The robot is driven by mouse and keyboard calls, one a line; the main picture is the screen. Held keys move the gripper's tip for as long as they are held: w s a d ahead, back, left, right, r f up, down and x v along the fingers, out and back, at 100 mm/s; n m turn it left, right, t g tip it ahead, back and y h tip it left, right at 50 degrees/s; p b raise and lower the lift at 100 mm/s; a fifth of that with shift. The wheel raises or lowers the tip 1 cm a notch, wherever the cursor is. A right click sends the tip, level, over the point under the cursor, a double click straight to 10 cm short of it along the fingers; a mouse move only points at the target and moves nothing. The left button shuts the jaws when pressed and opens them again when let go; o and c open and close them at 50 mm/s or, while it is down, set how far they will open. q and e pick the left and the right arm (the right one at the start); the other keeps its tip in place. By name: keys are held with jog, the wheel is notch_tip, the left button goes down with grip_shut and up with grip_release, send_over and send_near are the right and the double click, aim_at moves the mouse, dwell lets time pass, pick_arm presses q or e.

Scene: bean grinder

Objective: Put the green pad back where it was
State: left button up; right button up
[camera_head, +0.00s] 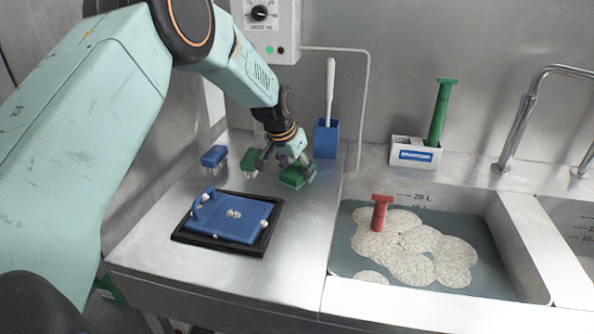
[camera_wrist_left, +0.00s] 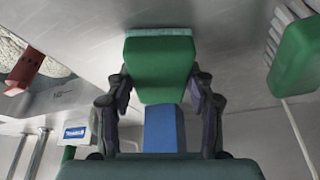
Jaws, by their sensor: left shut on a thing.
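The green pad (camera_head: 297,176) is a small green block with a pale teal layer along one edge. My left gripper (camera_head: 290,167) is shut on it, above the right part of the steel counter, near the sink edge. In the left wrist view the green pad (camera_wrist_left: 160,68) sits between the two fingers, one on each side. I cannot tell whether the pad touches the counter. My right gripper is not in view.
A green brush (camera_head: 252,161) and a blue brush (camera_head: 214,156) stand to the left. A blue holder (camera_head: 326,138) with a white-handled tool is behind. In front is a black-framed tray (camera_head: 183,238) with a blue board (camera_head: 225,210). The sink (camera_head: 415,275) lies right.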

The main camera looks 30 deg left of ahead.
pick_arm(q)
jog(key=shift+w, duration=0.2)
jog(key=shift+s, duration=0.15)
jog(key=o, duration=1.1)
jog(key=shift+f, duration=0.15)
